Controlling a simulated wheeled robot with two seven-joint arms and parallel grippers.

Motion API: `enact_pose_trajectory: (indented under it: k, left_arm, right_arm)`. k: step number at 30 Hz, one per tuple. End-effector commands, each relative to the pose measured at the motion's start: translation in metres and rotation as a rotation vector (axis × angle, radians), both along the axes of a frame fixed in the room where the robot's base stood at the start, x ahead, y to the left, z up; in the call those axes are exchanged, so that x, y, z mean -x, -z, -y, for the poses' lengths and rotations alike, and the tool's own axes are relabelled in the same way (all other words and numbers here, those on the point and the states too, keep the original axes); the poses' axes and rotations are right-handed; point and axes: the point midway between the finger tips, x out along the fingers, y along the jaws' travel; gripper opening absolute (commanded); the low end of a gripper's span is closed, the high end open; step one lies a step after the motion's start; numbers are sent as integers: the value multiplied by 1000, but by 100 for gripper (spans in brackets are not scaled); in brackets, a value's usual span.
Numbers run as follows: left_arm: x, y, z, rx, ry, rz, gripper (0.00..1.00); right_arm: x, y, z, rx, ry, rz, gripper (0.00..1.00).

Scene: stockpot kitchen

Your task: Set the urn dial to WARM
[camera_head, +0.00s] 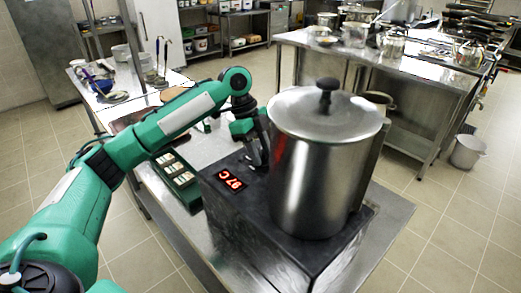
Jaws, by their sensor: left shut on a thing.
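The urn is a large steel pot (322,165) with a domed lid and black knob, standing upright on a black base (225,208). A red lit display (231,179) on the base's top seems to read 97C. My left gripper (257,158) reaches down onto the base, between the display and the pot's left side. It is shut on the urn dial; the fingers and pot hide the dial, so its setting cannot be read. My right gripper is not in view.
A green box (177,178) with several pale compartments lies left of the base on the steel table (385,215). A side table (112,112) with utensils stands behind left.

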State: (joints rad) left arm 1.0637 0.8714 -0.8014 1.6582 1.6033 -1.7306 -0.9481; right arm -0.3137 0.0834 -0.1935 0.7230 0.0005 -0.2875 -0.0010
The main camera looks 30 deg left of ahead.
Motion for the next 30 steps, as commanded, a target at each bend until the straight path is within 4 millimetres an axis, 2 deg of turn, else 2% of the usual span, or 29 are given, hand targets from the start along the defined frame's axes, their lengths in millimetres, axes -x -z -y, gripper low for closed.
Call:
enact_pose_trajectory:
  k: [6,9,11,30]
  left_arm:
    - [0,-4,0,2,-48,-1,15]
    - [1,-5,0,1,-99,-2,15]
    - [2,-6,0,1,-137,-3,15]
    - [5,-8,2,1,-713,-1,15]
  right_arm:
    - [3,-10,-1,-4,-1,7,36]
    - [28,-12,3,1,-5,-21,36]
    - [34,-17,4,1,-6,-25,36]
    - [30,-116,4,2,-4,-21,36]
